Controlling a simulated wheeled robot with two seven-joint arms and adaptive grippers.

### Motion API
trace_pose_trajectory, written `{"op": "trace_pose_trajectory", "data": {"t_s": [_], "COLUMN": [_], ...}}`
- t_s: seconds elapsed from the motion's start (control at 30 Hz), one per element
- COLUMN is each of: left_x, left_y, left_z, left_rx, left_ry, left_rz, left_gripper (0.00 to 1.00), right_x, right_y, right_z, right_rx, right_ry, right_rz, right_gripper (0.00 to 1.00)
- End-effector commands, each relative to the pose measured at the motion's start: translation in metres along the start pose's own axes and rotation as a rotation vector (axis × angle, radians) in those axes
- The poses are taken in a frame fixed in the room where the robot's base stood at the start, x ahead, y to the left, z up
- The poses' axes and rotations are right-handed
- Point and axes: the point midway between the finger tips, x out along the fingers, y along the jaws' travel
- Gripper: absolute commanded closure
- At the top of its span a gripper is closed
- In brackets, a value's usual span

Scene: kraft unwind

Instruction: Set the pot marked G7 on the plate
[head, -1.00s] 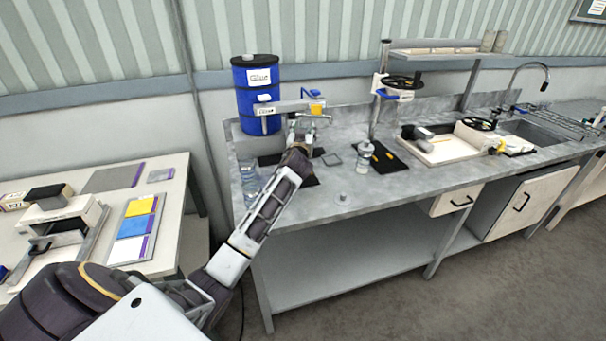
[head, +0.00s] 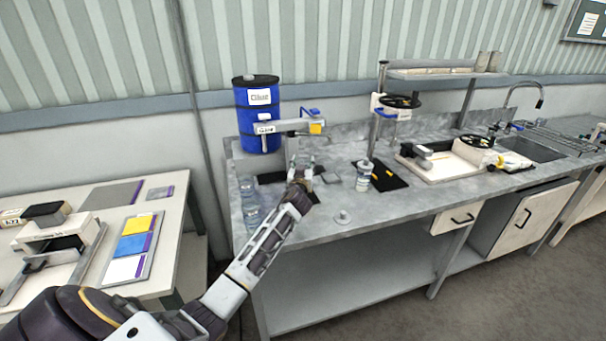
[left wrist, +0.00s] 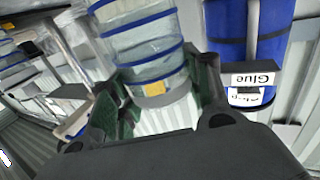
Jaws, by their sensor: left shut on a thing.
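My left gripper (head: 301,168) is over the left part of the grey bench, below the tap arm of the blue drum. In the left wrist view its green-lined fingers (left wrist: 155,100) are shut on a clear pot with blue bands (left wrist: 140,45) and a small yellow patch. No G7 mark is readable on it. In the head view the gripper largely hides this pot. A small pale round disc (head: 343,216) lies near the bench's front edge; I cannot tell if it is the plate. My right gripper is out of view.
The blue drum (head: 258,134) stands behind the gripper. Clear containers (head: 250,190) stand at the bench's left end. Another clear container (head: 363,178) stands right of the gripper, beside a dark mat (head: 389,180). A white tray (head: 452,167) is further right.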

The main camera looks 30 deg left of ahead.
Motion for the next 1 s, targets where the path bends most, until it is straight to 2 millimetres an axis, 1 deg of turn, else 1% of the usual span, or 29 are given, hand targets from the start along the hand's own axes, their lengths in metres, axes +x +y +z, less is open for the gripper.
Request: {"op": "trace_pose_trajectory", "data": {"t_s": [0.33,0.9,0.93,1.0], "left_x": [0.0,0.0,0.0,0.0], "left_y": [0.0,0.0,0.0,0.0], "left_z": [0.034,0.038,0.038,0.038], "left_rx": [0.001,0.0,0.0,0.001], "left_ry": [-0.003,0.0,-0.001,-0.001], "left_rz": [0.0,0.001,0.001,0.001], "left_gripper": [0.91,0.91,0.51,0.42], "right_x": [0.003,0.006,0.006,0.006], "right_y": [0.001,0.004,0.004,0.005], "right_z": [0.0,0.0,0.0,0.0], "right_rx": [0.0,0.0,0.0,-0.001], "right_ry": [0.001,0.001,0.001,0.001], "right_rz": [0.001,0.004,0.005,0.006], "right_gripper": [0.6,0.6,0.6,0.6]}}
